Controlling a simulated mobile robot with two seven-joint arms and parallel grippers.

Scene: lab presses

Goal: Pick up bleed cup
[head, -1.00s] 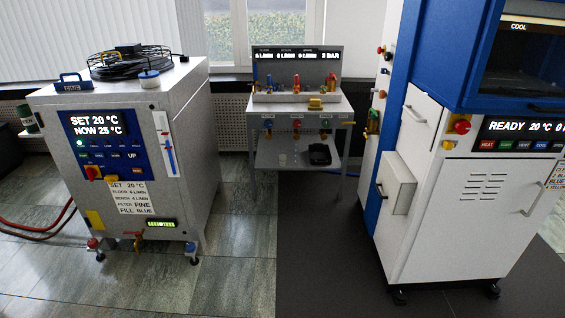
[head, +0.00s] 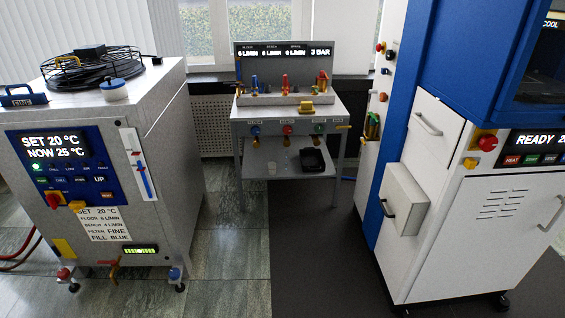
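A small pale, clear-looking cup (head: 272,168) stands on the lower shelf (head: 255,168) of the grey bench in the middle of the head view. It looks like the bleed cup, but it is too small to be sure. A black tray-like object (head: 312,160) lies to its right on the same shelf. The grey bench (head: 335,109) carries red, blue and yellow valves and a display reading 3 BAR. Neither of my grippers is in view.
A blue and white press cabinet (head: 470,235) with a protruding box (head: 403,200) stands at the right. Floor (head: 300,260) between them is clear.

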